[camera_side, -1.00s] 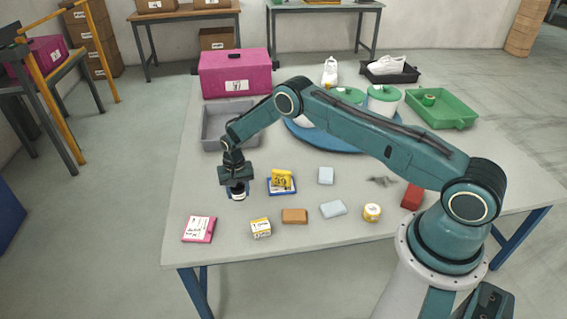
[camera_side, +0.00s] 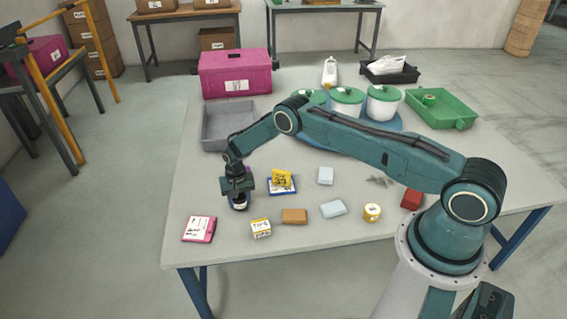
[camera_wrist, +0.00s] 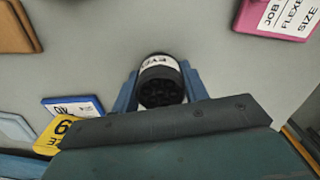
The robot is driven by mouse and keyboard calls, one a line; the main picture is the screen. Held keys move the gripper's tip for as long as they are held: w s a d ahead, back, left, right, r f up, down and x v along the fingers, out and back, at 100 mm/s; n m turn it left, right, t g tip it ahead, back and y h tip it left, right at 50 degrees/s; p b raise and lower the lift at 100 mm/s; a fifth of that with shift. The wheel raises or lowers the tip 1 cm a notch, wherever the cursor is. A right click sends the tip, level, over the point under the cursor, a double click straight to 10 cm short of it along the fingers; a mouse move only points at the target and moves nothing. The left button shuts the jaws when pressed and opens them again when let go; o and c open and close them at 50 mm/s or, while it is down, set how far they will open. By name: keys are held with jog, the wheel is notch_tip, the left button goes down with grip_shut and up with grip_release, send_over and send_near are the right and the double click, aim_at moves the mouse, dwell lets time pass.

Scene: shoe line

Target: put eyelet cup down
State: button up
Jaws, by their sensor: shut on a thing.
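The eyelet cup (camera_wrist: 161,84) is a small dark cylinder with a white label band; in the wrist view several dark round shapes show in its open end. It also shows in the side view (camera_side: 239,204), under my gripper (camera_side: 238,193), near the table's left front. My gripper is shut on the cup, with one blue finger on each side in the wrist view (camera_wrist: 159,88). The cup looks about upright, at or very near the table top; I cannot tell whether its base touches.
A yellow tag on a blue-edged card (camera_side: 282,184) lies close right of the cup. A pink-edged card (camera_side: 199,229), a small labelled box (camera_side: 261,228) and a brown block (camera_side: 294,216) lie in front. A grey tray (camera_side: 226,122) is behind. Bare table lies left of the cup.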

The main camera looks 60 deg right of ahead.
jog(key=shift+f, duration=0.15)
jog(key=o, duration=1.1)
jog(key=shift+c, duration=0.2)
jog(key=shift+r, duration=0.2)
notch_tip(320, 180, up, 12)
dwell(0.4)
